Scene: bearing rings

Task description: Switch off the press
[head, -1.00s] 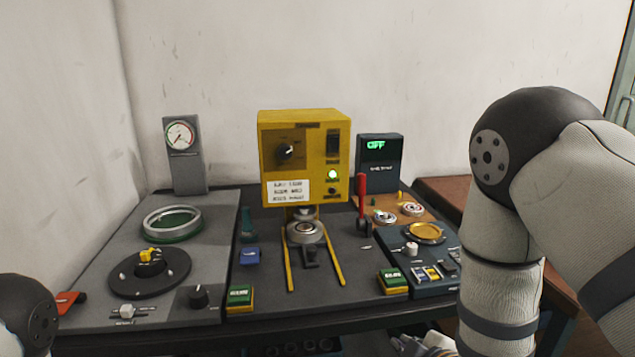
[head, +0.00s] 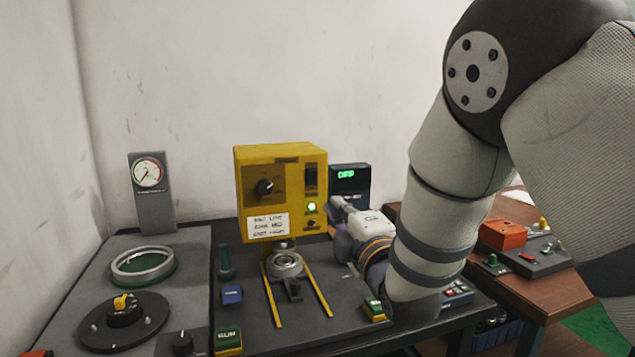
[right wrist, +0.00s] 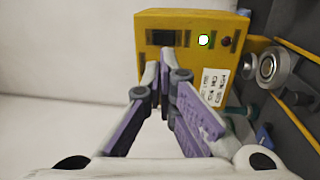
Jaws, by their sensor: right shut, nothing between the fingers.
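The yellow press box (head: 285,155) stands against the back wall, with a dark dial (head: 265,188), a black rocker switch (head: 310,178), a lit green lamp (head: 311,207) and a small dark button (head: 311,223) on its front. The box shows also in the right wrist view (right wrist: 185,18), with the rocker switch (right wrist: 163,38) just beyond the fingertips. My right gripper (head: 335,203) is shut and empty, close to the box's lower right edge in the head view. The wrist view (right wrist: 165,72) does not settle whether it touches the box. My left gripper is out of view.
A dark display (head: 349,178) reading OFF in green stands right of the box, partly behind my right arm. Yellow rails (head: 318,290) and a metal ring seat (head: 286,264) lie below the box. A gauge (head: 150,195) stands left. A red box (head: 503,235) sits on the right table.

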